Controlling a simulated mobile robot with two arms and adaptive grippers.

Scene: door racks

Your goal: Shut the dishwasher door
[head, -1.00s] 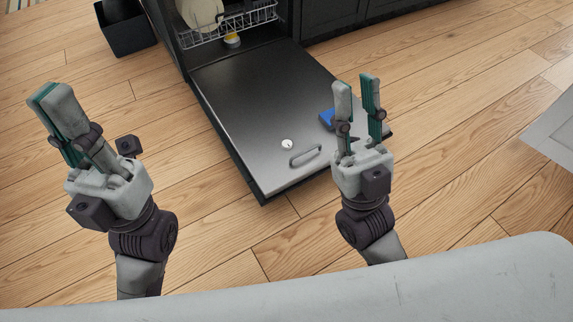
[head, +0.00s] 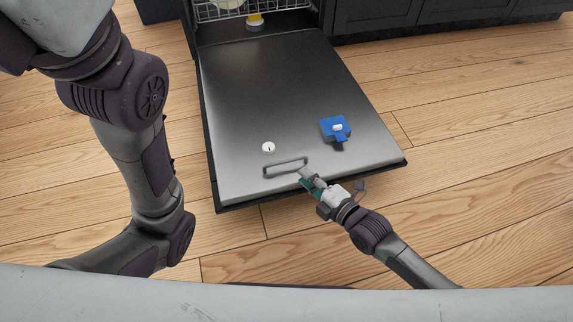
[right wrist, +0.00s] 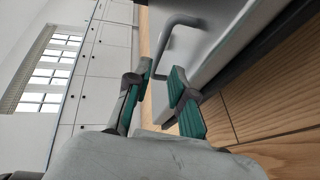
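The dishwasher door (head: 270,90) is folded fully down, a dark metallic panel lying low in front of the dishwasher. Its bar handle (head: 285,166) is near the outer edge; the handle also shows in the right wrist view (right wrist: 165,42). My right gripper (head: 308,178) is at the door's outer edge, by the right end of the handle. In the right wrist view its fingers (right wrist: 162,75) are apart, with the handle's near end at or just beyond the tips; contact cannot be told. My left arm shows at the left, but its gripper is out of view.
A blue object (head: 335,128) and a small white round dial (head: 268,147) are on the door's face. A wire rack (head: 250,10) is inside the dishwasher. Dark cabinets (head: 420,12) stand right of it. The wooden floor around the door is clear.

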